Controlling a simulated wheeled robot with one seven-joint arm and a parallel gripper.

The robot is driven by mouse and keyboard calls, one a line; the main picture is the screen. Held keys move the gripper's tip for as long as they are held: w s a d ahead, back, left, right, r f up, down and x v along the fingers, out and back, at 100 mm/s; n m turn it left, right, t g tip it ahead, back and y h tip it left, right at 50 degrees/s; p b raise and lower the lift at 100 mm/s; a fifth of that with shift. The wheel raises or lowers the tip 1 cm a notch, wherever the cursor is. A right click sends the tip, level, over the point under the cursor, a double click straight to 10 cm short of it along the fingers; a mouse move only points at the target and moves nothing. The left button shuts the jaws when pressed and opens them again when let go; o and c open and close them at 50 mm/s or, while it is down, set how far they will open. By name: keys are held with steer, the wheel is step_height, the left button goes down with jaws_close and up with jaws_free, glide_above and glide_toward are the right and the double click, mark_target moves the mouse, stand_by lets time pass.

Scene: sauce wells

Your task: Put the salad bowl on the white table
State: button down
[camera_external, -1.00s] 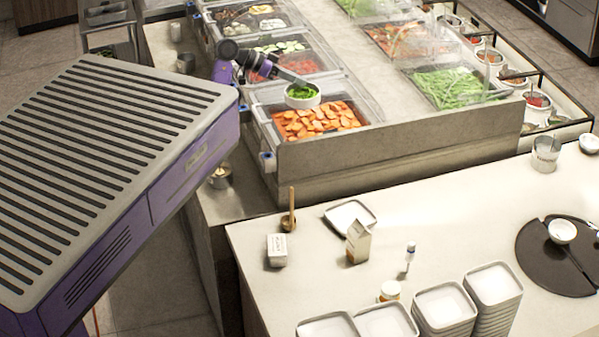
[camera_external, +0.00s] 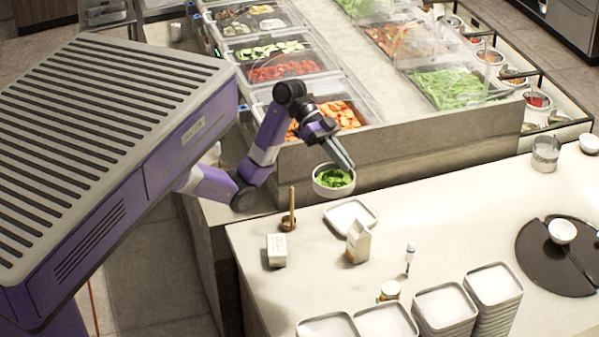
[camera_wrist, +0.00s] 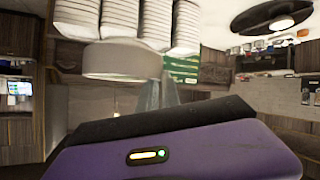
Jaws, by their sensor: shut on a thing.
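The salad bowl (camera_external: 333,181) is a small white bowl with green leaves in it. My gripper (camera_external: 343,163) is shut on its rim and holds it upright in the air near the back edge of the white table (camera_external: 310,262). In the wrist view the bowl (camera_wrist: 122,60) shows from the side, with my gripper (camera_wrist: 160,93) beside it; the fingertips are partly hidden.
A square white plate (camera_external: 350,216), a carton (camera_external: 358,242), a small white box (camera_external: 277,250) and a wooden pestle-like item (camera_external: 290,212) stand below and near the bowl. Stacked square dishes (camera_external: 446,306) fill the front. The table right of the carton has clear room.

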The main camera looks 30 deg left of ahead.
mark_target(340, 180)
steer(key=shift+m+g+y, duration=0.3)
steer(key=shift+m+g, duration=0.3)
steer(key=s, duration=0.2)
steer(key=s+d, duration=0.1)
steer(key=s, duration=0.2)
steer(key=shift+d+f, duration=0.1)
steer(key=shift+f, duration=0.1)
step_height(340, 180, down, 38)
steer(key=shift+w+r+p, duration=0.1)
steer(key=shift+r+p, duration=0.15)
steer(key=shift+p, duration=0.75)
steer(key=shift+f, duration=0.1)
steer(key=c, duration=1.9)
jaws_free()
steer(key=o, duration=0.3)
steer(key=shift+o, duration=0.2)
